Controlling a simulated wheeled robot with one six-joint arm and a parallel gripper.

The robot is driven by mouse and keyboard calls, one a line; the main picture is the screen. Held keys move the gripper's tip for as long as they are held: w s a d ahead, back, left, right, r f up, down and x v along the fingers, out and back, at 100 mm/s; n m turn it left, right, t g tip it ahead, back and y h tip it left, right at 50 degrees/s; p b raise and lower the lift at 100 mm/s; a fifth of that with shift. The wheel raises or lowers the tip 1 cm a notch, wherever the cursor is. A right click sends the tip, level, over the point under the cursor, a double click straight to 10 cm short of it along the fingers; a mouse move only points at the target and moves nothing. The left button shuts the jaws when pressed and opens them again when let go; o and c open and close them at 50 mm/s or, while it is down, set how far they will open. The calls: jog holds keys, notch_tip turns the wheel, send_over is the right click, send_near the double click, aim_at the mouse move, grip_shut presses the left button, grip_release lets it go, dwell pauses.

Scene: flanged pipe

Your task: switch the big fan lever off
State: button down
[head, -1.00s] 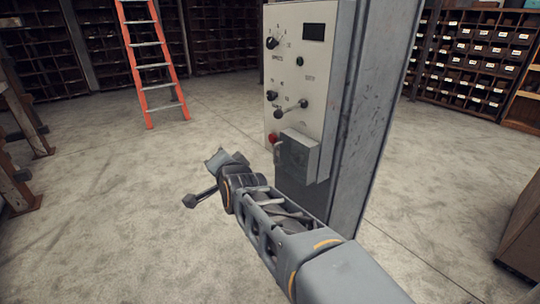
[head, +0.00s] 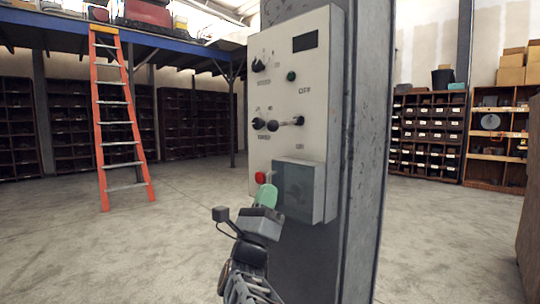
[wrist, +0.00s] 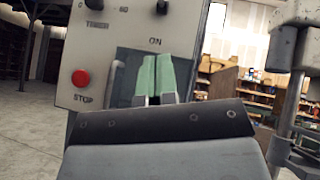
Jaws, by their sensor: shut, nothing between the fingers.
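The lever (head: 285,123) is a metal rod with a dark ball knob on the control panel (head: 300,75). In the head view it lies nearly level, its knob to the left of its pivot, between the OFF label above and the ON label below. Only a dark piece of it (wrist: 162,6) shows at the top edge of the wrist view. My gripper (head: 266,194) has green fingertips, shut and empty, below the lever and near the grey box. The fingertips also show in the wrist view (wrist: 155,76), below the ON label. I cannot tell whether they touch the box.
A red stop button (head: 260,178) sits just above and left of my fingertips. The grey box (head: 305,190) juts out from the lower panel. The panel hangs on a steel column (head: 360,150). An orange ladder (head: 118,120) stands far left. Open floor lies to the left.

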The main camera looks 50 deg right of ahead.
send_near(285, 123)
jog(key=d+f, duration=0.1)
jog(key=d, duration=0.1)
jog(key=shift+w+a+r+p, duration=0.1)
jog(key=shift+w+r+p, duration=0.15)
jog(key=shift+r, duration=0.4)
jog(key=shift+w+a+r+p, duration=0.1)
jog(key=shift+w+r+p, duration=0.1)
jog(key=shift+r, duration=0.45)
jog(key=shift+w+a+r+p, duration=0.15)
jog(key=shift+w+r, duration=0.1)
jog(key=shift+r, duration=0.4)
jog(key=shift+d, duration=0.1)
